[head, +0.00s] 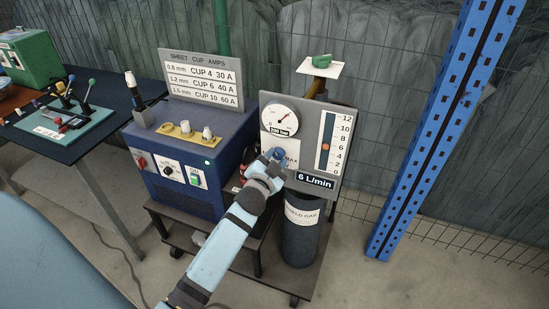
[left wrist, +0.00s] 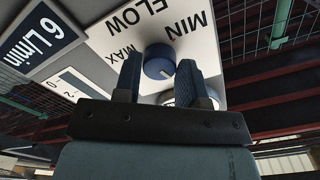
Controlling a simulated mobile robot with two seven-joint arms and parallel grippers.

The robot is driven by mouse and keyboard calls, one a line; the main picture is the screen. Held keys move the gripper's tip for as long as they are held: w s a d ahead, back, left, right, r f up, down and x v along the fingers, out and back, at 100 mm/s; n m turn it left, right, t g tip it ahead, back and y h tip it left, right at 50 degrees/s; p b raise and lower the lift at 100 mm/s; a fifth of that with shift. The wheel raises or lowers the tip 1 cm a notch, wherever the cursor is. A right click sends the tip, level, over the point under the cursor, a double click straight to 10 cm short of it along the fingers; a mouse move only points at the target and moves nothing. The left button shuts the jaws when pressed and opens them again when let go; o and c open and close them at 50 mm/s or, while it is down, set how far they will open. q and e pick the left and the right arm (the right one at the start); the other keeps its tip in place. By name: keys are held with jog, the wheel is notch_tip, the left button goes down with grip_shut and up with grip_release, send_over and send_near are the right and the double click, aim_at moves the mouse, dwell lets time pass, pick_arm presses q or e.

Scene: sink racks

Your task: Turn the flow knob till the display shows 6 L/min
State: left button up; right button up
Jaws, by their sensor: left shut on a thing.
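The blue flow knob (left wrist: 159,61) sits on a white plate marked FLOW, MIN and MAX. My left gripper (left wrist: 158,70) has its fingers on either side of the knob and is shut on it. In the head view my left gripper (head: 275,158) reaches the grey panel (head: 309,112) and hides most of the knob. The display (head: 315,181) reads 6 L/min, and it also shows in the left wrist view (left wrist: 43,37). The red float in the scale tube (head: 328,130) is near 6. My right gripper is not in view.
A dark gas cylinder (head: 300,245) stands under the panel on a cart. A blue welding machine (head: 190,155) stands left of it, with a cup chart (head: 202,78) on top. A blue rack post (head: 440,130) is at right. A tool table (head: 65,125) is at left.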

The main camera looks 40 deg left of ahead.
pick_arm(q)
jog(key=shift+w+r, duration=0.1)
jog(key=shift+r, duration=0.05)
dwell(0.4)
jog(key=o, duration=0.8)
jog(key=shift+o, duration=0.6)
jog(key=shift+f, duration=0.2)
